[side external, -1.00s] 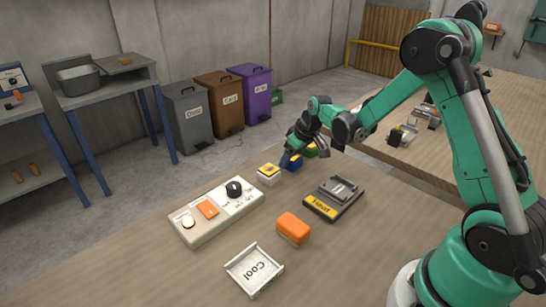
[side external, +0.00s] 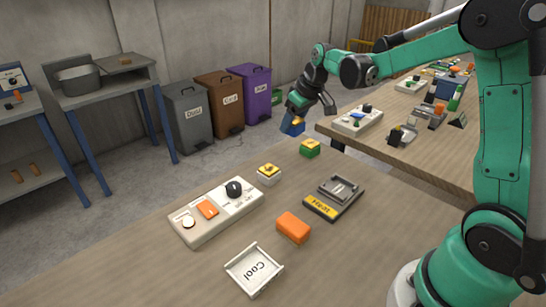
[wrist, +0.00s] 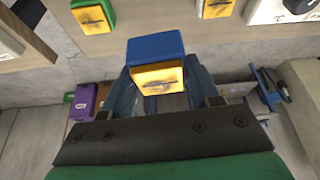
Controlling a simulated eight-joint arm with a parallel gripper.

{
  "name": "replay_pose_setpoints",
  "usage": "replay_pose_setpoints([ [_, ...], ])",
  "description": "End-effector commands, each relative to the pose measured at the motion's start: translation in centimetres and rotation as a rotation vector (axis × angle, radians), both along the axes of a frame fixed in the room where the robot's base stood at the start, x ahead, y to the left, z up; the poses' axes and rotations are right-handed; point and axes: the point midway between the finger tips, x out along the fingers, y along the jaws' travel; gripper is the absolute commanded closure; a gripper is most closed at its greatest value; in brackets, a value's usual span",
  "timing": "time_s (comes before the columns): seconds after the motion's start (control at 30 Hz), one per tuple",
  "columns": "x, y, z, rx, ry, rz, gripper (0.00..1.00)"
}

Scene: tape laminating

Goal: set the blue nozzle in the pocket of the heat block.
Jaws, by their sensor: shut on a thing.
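My gripper (side external: 303,104) is shut on the blue nozzle (side external: 292,124) and holds it in the air above the far edge of the table. In the wrist view the blue nozzle (wrist: 156,60) sits between the fingers, with its yellow face toward the camera. The heat block (side external: 335,196) is a dark plate with a yellow "Heat" label and a raised grey pocket. It lies on the table, nearer and to the right of my gripper. The pocket looks empty.
A green nozzle (side external: 310,148) and a white nozzle (side external: 269,174) stand on the table. An orange block (side external: 293,228), a white "Cool" tray (side external: 254,270) and a control panel (side external: 216,211) lie nearer. A second, cluttered table (side external: 460,150) stands behind.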

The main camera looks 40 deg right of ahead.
Motion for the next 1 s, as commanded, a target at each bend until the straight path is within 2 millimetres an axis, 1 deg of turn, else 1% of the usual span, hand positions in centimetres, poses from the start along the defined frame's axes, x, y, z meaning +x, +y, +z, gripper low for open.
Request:
replay_pose_setpoints([
  [0.03, -0.1, 0.0, 1.5, 0.0, 0.0, 0.0, 1.0],
  [0.2, 0.0, 0.0, 5.6, 0.0, 0.0, 0.0, 1.0],
  [0.3, 0.0, 0.0, 7.5, 0.0, 0.0, 0.0, 1.0],
  [0.4, 0.0, 0.0, 8.7, 0.0, 0.0, 0.0, 1.0],
  [0.5, -0.2, -0.1, 9.4, 0.0, 0.0, -0.002, 1.0],
  [0.57, -0.8, -0.2, 9.2, 0.0, 0.0, -0.005, 1.0],
  [0.67, -2.7, -0.4, 7.9, 0.0, 0.0, -0.017, 1.0],
  [0.77, -5.6, -0.5, 5.7, -0.001, 0.0, -0.035, 1.0],
  [0.8, -6.9, -0.4, 4.7, 0.0, 0.0, -0.041, 1.0],
  [0.9, -10.0, 0.0, 2.5, 0.0, 0.0, -0.056, 1.0],
  [1.0, -12.4, 0.5, 0.7, 0.001, 0.0, -0.067, 1.0],
])
